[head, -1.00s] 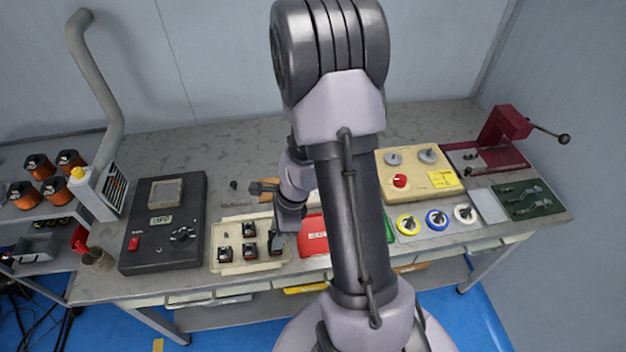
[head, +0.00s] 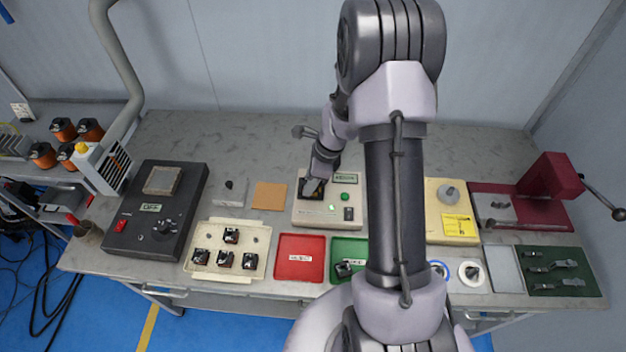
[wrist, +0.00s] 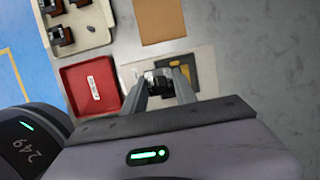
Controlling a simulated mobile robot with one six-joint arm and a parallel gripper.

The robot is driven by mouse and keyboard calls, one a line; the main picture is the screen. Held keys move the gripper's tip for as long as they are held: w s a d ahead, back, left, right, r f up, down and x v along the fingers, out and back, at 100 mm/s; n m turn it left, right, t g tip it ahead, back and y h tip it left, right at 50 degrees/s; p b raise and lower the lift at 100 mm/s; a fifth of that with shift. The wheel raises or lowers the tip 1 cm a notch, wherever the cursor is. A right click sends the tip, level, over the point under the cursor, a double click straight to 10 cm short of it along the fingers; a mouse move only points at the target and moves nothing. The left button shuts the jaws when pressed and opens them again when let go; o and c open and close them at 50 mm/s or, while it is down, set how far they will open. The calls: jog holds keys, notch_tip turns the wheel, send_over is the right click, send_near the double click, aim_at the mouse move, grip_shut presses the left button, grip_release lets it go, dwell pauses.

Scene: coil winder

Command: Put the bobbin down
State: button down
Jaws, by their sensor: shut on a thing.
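The bobbin (wrist: 160,85) shows as a small dark piece between the fingertips of my gripper (wrist: 166,86) in the wrist view. The gripper is shut on it, and the fingers hide much of it. In the head view my gripper (head: 314,190) is over the left part of a cream tester (head: 325,216) with a small display, a green button and a dark switch. The bobbin is at or just above the tester's dark pad (wrist: 207,77); I cannot tell whether it touches.
A cream tray (head: 215,274) with several bobbins, a red empty tray (head: 300,258) and a green tray (head: 372,246) with one bobbin lie in front. A brown square (head: 269,196) lies left of the tester. A black OFF box (head: 155,215) stands further left.

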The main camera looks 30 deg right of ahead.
jog(key=shift+w+d+f, duration=0.2)
jog(key=shift+w+d, duration=0.7)
jog(key=shift+w, duration=0.1)
jog(key=shift+d+f, duration=0.15)
jog(key=shift+f, duration=0.1)
jog(key=shift+f+b, duration=0.9)
jog(key=shift+f, duration=0.75)
jog(key=c, duration=1)
grip_release()
